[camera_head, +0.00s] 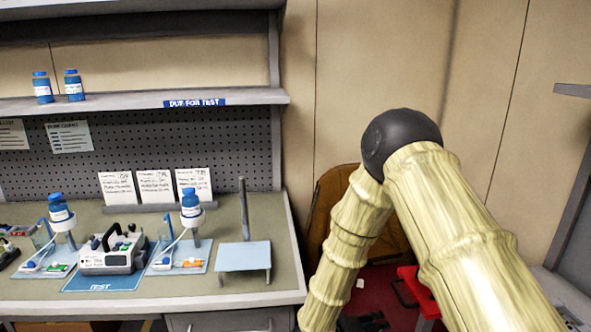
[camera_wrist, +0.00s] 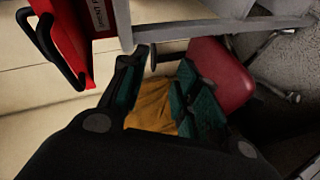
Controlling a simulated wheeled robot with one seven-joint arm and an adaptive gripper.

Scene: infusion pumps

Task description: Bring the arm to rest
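My arm rises on the right of the head view, bent at a dark elbow joint (camera_head: 400,138), with its lower part running down out of the picture. My gripper is outside the head view. In the wrist view my gripper (camera_wrist: 158,82) shows two dark fingers with green pads, spread apart. I see no object held between them. An orange-brown surface (camera_wrist: 152,108) shows in the gap; I cannot tell how far beyond the fingers it lies.
The workbench (camera_head: 120,300) on the left holds a pump (camera_head: 112,250) on a blue TEST mat (camera_head: 102,282), blue-capped bottles and a small light-blue stand (camera_head: 243,257). A brown chair back (camera_head: 338,200) is behind my arm. A red case (camera_wrist: 75,40) and red seat (camera_wrist: 220,75) show near the gripper.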

